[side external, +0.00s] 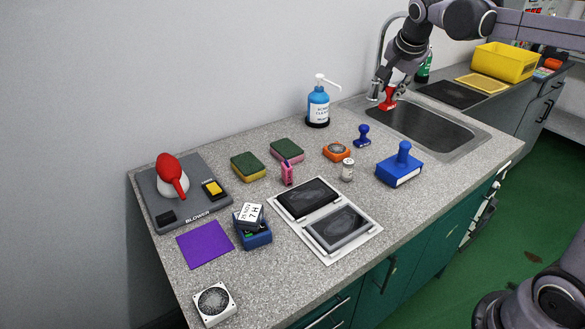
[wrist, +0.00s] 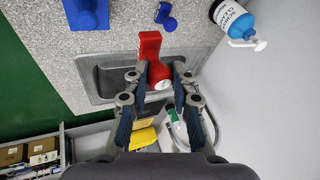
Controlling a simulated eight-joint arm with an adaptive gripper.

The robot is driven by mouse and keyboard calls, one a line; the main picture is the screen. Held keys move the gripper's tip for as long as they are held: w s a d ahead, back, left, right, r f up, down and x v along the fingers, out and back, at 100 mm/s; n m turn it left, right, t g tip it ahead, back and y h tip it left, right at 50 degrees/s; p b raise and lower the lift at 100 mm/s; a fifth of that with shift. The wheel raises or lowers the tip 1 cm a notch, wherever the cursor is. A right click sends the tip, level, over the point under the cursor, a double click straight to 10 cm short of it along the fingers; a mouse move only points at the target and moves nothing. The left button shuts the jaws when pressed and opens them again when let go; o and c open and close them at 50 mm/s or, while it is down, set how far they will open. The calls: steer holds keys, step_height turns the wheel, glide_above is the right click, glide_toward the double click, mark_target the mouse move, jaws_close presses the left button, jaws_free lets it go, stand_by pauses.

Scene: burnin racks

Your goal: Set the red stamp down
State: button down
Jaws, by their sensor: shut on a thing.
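The red stamp (side external: 389,98) is held in my gripper (side external: 392,86) near the back left edge of the sink. In the wrist view the red stamp (wrist: 151,47) sits between the two fingers of my gripper (wrist: 159,80), its round knob toward me. The fingers are shut on it. The side view is too small to tell whether the stamp's base touches anything below.
The sink (side external: 420,128) lies beneath and beside my gripper, with a tap (side external: 377,75) close by. A blue pump bottle (side external: 318,107), a small blue stamp (side external: 362,136) and a large blue stamp (side external: 400,168) stand left of the sink.

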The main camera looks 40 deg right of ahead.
steer(key=s+f, duration=0.3)
steer(key=s, duration=0.7)
steer(key=s+f, duration=0.4)
steer(key=s, duration=0.7)
steer(key=shift+m, duration=0.4)
steer(key=shift+w+a+f, duration=1.3)
steer(key=shift+a+f, duration=0.25)
steer(key=shift+f, duration=0.25)
steer(key=shift+w+a+f, duration=1.25)
steer(key=shift+a+f, duration=0.25)
steer(key=shift+f, duration=0.3)
steer(key=shift+w+a+f, duration=1.3)
steer(key=shift+a+f, duration=0.25)
steer(key=shift+f, duration=0.25)
steer(key=shift+f, duration=0.1)
steer(key=c, duration=1.1)
jaws_free()
